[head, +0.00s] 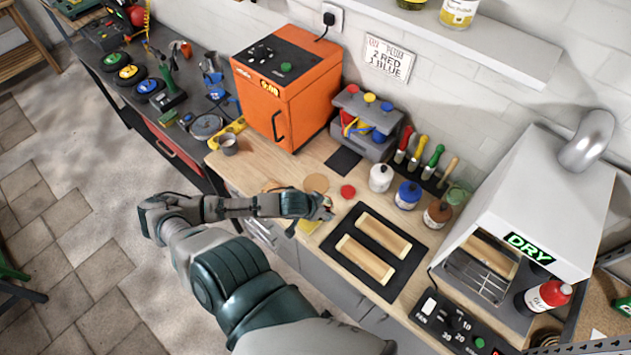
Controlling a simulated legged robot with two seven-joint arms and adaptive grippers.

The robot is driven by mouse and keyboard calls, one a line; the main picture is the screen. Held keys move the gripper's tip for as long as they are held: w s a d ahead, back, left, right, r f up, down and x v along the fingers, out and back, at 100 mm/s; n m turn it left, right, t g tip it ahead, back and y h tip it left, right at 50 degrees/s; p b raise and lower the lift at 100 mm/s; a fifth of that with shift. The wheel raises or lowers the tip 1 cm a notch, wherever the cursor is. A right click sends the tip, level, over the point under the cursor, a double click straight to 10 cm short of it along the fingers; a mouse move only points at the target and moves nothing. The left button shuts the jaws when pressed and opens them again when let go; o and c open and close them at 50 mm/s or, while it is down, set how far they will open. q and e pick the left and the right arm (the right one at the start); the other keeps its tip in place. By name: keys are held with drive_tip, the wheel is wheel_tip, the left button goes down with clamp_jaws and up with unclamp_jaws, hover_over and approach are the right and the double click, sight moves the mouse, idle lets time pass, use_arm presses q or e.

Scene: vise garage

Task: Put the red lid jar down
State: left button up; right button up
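My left arm reaches up from the bottom and bends right, and its gripper (326,207) is over the front edge of the wooden counter (290,168). Small red and tan bits show at the fingertips, but whether they are held is too small to tell. A round red piece (348,191) shows just right of the gripper, apart from it; it could be a lid, and no jar body shows under it. A white jar (381,178), a blue-lidded jar (407,195) and a brown jar (438,214) stand further right. My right gripper is not in view.
A tan disc (316,183) lies behind the gripper. A black mat (345,258) with two wooden pieces lies to the right. An orange oven (287,95), a grey caddy (364,122) and a white dryer box (540,200) with a red-topped bottle (545,296) bound the counter.

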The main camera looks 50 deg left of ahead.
use_arm(q)
drive_tip(key=shift+s+a+r, duration=0.2)
drive_tip(key=shift+s+a, duration=0.05)
drive_tip(key=shift+s, duration=0.45)
drive_tip(key=shift+s+r+m+h+p, duration=0.15)
drive_tip(key=shift+s+m+h+p, duration=0.2)
drive_tip(key=shift+s+m, duration=0.15)
drive_tip(key=w+a+b, duration=0.1)
drive_tip(key=w+a, duration=0.2)
drive_tip(key=a, duration=0.1)
drive_tip(key=w+a+f+b, duration=0.1)
drive_tip(key=w+a, duration=0.3)
drive_tip(key=w+a+b, duration=0.1)
drive_tip(key=w+a, duration=0.2)
drive_tip(key=shift+w+a+f, duration=0.3)
drive_tip(key=shift+w+a, duration=0.05)
drive_tip(key=shift+a, duration=0.05)
drive_tip(key=shift+d+f, duration=0.1)
drive_tip(key=shift+f, duration=1.6)
drive_tip(key=o, duration=1.4)
drive_tip(key=p+v, duration=0.6)
drive_tip(key=v, duration=0.6)
